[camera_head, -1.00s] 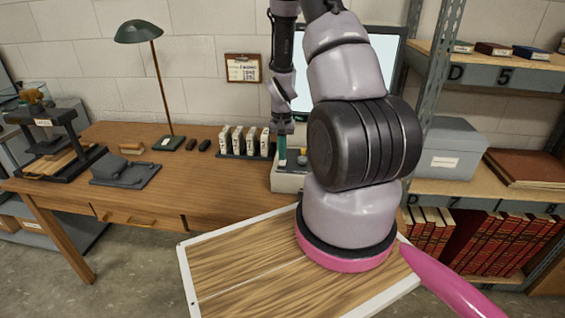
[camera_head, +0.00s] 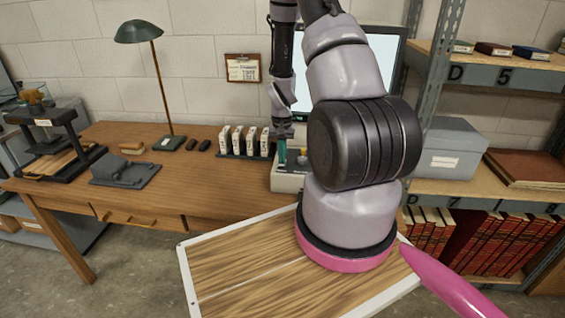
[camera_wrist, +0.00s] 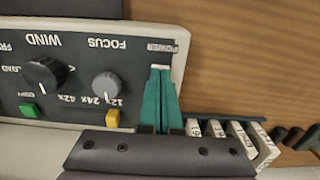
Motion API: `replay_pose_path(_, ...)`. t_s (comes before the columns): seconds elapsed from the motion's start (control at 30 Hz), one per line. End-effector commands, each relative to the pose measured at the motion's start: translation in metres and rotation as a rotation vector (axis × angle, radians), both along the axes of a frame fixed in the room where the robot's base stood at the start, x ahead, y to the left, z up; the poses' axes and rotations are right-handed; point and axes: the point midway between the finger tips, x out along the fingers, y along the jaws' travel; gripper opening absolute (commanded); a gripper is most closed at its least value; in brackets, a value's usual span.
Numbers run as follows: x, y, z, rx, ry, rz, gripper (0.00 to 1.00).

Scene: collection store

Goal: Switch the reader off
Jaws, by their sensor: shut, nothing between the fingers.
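The reader (camera_head: 288,183) is a pale desk unit at the back of the desk with a lit screen (camera_head: 385,62), both partly hidden behind my arm. In the wrist view its dark panel (camera_wrist: 75,65) has a WIND knob (camera_wrist: 40,74), a FOCUS knob (camera_wrist: 106,86), a green button (camera_wrist: 30,110) and a yellow button (camera_wrist: 113,118). A POWER label (camera_wrist: 162,46) sits at the panel's right end, with a small pale switch (camera_wrist: 160,66) under it. My gripper (camera_wrist: 160,73) is shut and empty; its teal fingertips are at the switch, partly covering it. I cannot tell whether they touch.
A rack of white boxes (camera_head: 244,140) stands just left of the reader. A green lamp (camera_head: 139,32) and a stand (camera_head: 43,142) are farther left. A metal shelf (camera_head: 485,75) rises at the right. The desk's front middle is clear.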

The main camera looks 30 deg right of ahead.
Motion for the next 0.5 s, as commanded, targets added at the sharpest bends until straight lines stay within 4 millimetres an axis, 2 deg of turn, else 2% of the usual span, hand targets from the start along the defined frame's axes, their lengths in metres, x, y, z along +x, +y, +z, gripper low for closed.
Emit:
replay_pose_path(0.23,0.001,0.0,0.002,0.0,-0.002,0.0,0.0)
replay_pose_path(0.5,0.001,0.0,0.024,-0.001,-0.003,0.001,0.0)
